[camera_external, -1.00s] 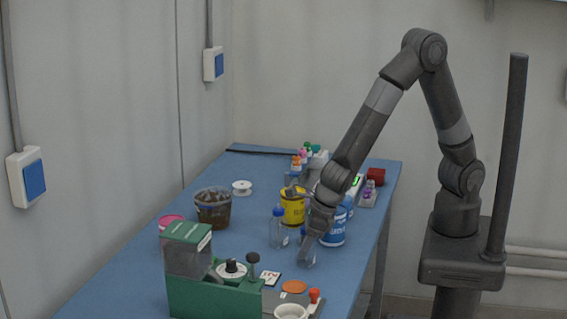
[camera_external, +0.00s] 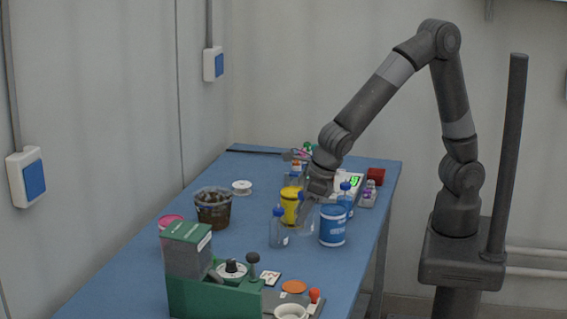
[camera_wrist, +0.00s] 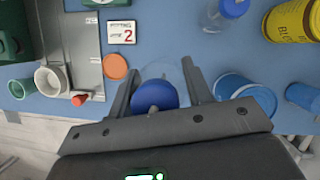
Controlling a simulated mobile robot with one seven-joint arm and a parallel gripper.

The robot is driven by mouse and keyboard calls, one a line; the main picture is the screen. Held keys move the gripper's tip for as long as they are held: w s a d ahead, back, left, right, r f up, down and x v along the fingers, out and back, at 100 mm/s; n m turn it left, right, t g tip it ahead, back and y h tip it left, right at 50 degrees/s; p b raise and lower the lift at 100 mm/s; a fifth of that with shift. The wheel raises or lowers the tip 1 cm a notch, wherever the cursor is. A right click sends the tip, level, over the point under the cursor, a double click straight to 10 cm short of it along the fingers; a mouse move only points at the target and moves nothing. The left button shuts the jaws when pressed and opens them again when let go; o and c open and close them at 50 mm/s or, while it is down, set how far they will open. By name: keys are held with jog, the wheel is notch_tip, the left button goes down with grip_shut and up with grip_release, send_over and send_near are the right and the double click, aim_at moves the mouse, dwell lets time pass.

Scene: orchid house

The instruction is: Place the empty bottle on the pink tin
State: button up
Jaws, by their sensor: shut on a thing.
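My gripper (camera_external: 310,200) is shut on a clear bottle (camera_external: 306,222) with a blue cap, held over the table between the yellow and blue tins. In the wrist view, the bottle's blue cap (camera_wrist: 155,95) sits between the fingers of my gripper (camera_wrist: 158,80), with the clear body faintly showing beyond it. The bottle looks empty. The pink tin (camera_external: 171,219) stands at the table's left side, partly hidden behind the green machine; only its pink top shows clearly. It is not in the wrist view.
Another clear blue-capped bottle (camera_external: 279,230) stands left of my gripper. A yellow tin (camera_external: 290,207) and a blue tin (camera_external: 333,226) are close by. A dark-filled tub (camera_external: 213,209) and the green machine (camera_external: 200,275) stand near the pink tin.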

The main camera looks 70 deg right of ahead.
jog(key=w+a+r+m+h, duration=0.1)
jog(key=w+r, duration=0.2)
jog(key=w, duration=0.6)
jog(key=w+a+r+m, duration=0.15)
jog(key=w+r, duration=0.25)
jog(key=w, duration=0.6)
jog(key=w+d+r+m+h, duration=0.15)
jog(key=w+d, duration=0.25)
jog(key=w, duration=0.4)
jog(key=w+d+r+m, duration=0.2)
jog(key=w+d+r, duration=0.15)
jog(key=w, duration=0.35)
send_over(170, 220)
jog(key=shift+f, duration=5.55)
jog(key=o, duration=1)
jog(key=shift+f, duration=0.15)
jog(key=shift+c, duration=0.2)
